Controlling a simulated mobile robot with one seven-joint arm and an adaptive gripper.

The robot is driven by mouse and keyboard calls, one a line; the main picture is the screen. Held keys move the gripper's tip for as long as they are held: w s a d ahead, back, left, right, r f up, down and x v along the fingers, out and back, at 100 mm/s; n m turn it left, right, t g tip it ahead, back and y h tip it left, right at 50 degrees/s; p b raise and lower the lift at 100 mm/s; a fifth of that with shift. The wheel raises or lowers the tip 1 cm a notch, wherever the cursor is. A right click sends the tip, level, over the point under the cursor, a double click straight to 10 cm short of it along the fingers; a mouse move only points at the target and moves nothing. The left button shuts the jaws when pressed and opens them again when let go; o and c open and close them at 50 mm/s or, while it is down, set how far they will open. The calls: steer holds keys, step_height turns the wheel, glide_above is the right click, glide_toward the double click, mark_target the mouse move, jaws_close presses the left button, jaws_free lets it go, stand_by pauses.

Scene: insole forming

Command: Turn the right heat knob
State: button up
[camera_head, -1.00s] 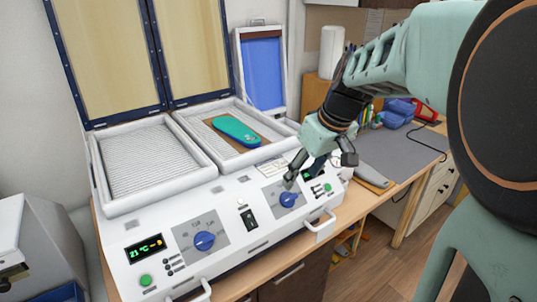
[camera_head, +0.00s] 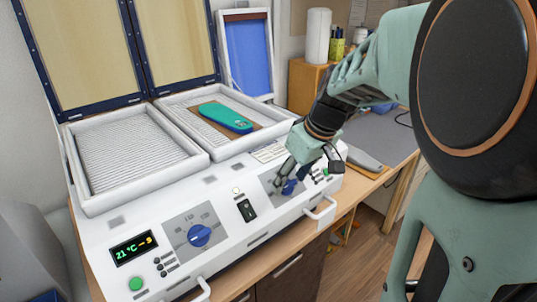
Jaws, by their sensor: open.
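The right heat knob (camera_head: 289,188) is a blue dial on a grey plate, at the right of the white machine's sloped front panel. My gripper (camera_head: 291,181) reaches down from the upper right, its fingers at the right knob and partly covering it. The gripper is open; I cannot tell whether a finger touches the knob. The left heat knob (camera_head: 199,235) is a similar blue dial on its own grey plate, in full view. The right display is hidden behind my gripper.
The white machine (camera_head: 250,235) has two framed beds and raised lids behind. A teal insole (camera_head: 226,117) lies on the right bed. A black switch (camera_head: 246,210) sits between the knobs. White handles (camera_head: 322,212) stick out in front. A grey mat (camera_head: 385,140) lies at right.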

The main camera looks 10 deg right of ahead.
steer(key=shift+c, duration=0.2)
steer(key=c, duration=1.1)
steer(key=shift+d+m, duration=0.1)
steer(key=shift+m, duration=0.3)
steer(key=m+y+b, duration=0.1)
steer(key=m, duration=0.1)
steer(key=shift+w+d+m, duration=0.1)
steer(key=shift+d+m, duration=0.05)
steer(key=shift+m, duration=0.15)
steer(key=m, duration=0.1)
steer(key=m+y, duration=0.1)
steer(key=m, duration=0.1)
steer(key=m+y+b, duration=0.1)
steer(key=shift+d+f+m, duration=0.15)
steer(key=shift+d+m, duration=0.1)
steer(key=shift+m, duration=0.15)
steer(key=m, duration=0.2)
steer(key=m+y+b, duration=0.1)
steer(key=m, duration=0.1)
steer(key=shift+d+f, duration=0.1)
steer(key=shift+d, duration=0.1)
steer(key=shift+d+f+m+t+y+b, duration=0.1)
steer(key=shift+m+t+y+b, duration=0.2)
steer(key=shift+m, duration=0.7)
steer(key=shift+m+t+y+b, duration=0.2)
steer(key=shift+m+y, duration=0.2)
steer(key=shift+m, duration=0.6)
steer(key=shift+s, duration=0.2)
